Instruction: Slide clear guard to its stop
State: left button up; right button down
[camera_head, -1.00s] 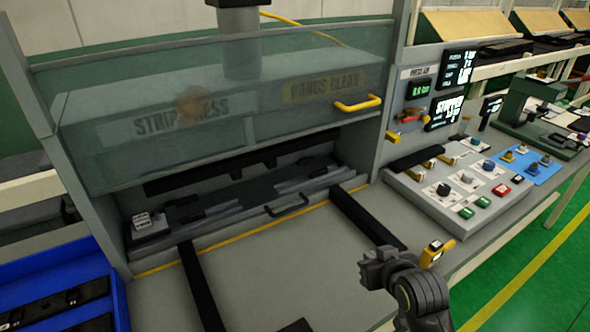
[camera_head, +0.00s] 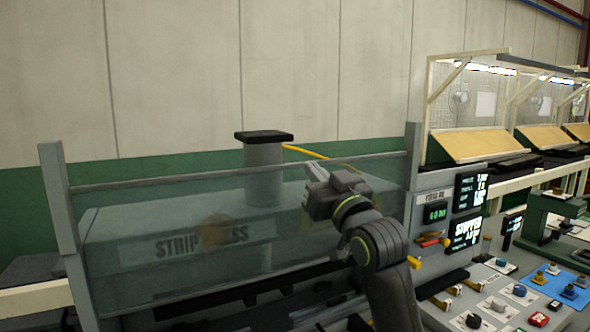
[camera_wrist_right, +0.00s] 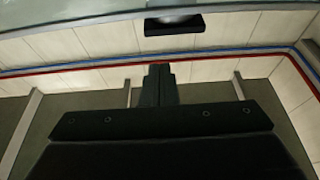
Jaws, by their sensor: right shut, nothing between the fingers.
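The clear guard (camera_head: 150,215) is a see-through panel across the front of the strip press, between two grey posts. The guard's yellow handle is hidden behind my right arm. My right gripper (camera_head: 316,178) is shut and empty, raised in front of the guard's right part near its top rail; I cannot tell whether it touches. Its dark fingers also show in the right wrist view (camera_wrist_right: 157,80). My left gripper is out of view.
The right post (camera_head: 411,150) stands close beside my right arm. A control panel (camera_head: 500,300) with knobs and buttons and several displays (camera_head: 467,190) lie to the right. A grey column with a black cap (camera_head: 264,137) rises behind the guard.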

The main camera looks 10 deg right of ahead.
jog(key=p+x, duration=0.5)
jog(key=x, duration=0.4)
jog(key=p, duration=0.2)
send_over(291, 247)
jog(key=s, duration=0.2)
jog(key=shift+s+d+f, duration=0.1)
jog(key=shift+d+f, duration=0.1)
jog(key=shift+f, duration=0.75)
jog(key=shift+s+d+f, duration=0.1)
jog(key=shift+d+f, duration=0.1)
jog(key=shift+f, duration=0.8)
jog(key=shift+b, duration=0.35)
notch_tip(291, 247, down, 21)
jog(key=b, duration=1.7)
